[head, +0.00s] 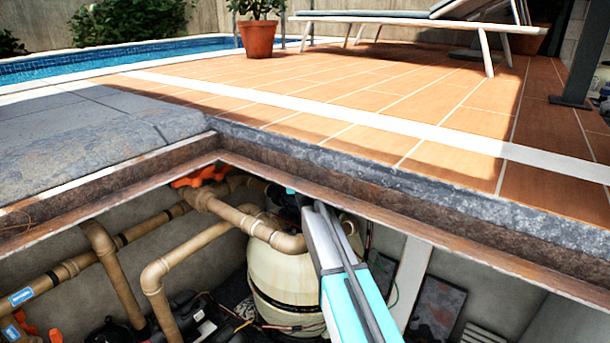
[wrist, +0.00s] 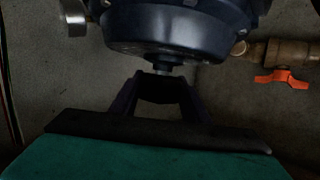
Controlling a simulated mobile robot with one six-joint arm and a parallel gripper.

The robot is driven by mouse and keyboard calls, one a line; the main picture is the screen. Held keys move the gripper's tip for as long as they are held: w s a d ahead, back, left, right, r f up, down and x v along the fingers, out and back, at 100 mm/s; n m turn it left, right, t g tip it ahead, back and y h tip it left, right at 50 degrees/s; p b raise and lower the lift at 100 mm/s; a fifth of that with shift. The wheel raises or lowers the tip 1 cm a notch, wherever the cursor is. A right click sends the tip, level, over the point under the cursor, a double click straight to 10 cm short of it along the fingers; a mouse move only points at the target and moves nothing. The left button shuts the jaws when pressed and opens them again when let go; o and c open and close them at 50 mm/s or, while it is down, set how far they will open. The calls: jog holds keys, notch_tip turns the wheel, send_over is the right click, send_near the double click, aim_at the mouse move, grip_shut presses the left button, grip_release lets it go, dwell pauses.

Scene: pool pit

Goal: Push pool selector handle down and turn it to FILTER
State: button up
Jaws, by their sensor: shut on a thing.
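The dark blue selector valve (wrist: 185,28) fills the top of the wrist view. A short stem shows at its near side. In the head view the valve (head: 284,199) sits above the cream filter tank (head: 270,280), mostly hidden by pipes and my arm. My gripper (wrist: 160,92) is at the near side of the valve. Its two dark fingers are shut on a dark piece between their tips, which appears to be the selector handle (wrist: 160,84). The handle's marked positions are not visible, so I cannot tell which setting it points to.
Beige pipes (head: 171,263) cross the pit on the left. An orange valve lever (wrist: 283,78) stands right of the selector valve in the wrist view. The pit's rusty metal rim (head: 400,220) runs close above my arm. Panels (head: 435,305) lean at the pit's right.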

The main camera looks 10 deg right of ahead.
jog(key=shift+f+m+h+b, duration=0.1)
jog(key=shift+m+h+b, duration=0.9)
jog(key=shift+b, duration=3.2)
jog(key=shift+r, duration=0.5)
jog(key=o, duration=1.5)
jog(key=shift+c, duration=0.2)
jog(key=shift+s, duration=0.1)
jog(key=shift+v, duration=3.15)
jog(key=shift+r, duration=0.15)
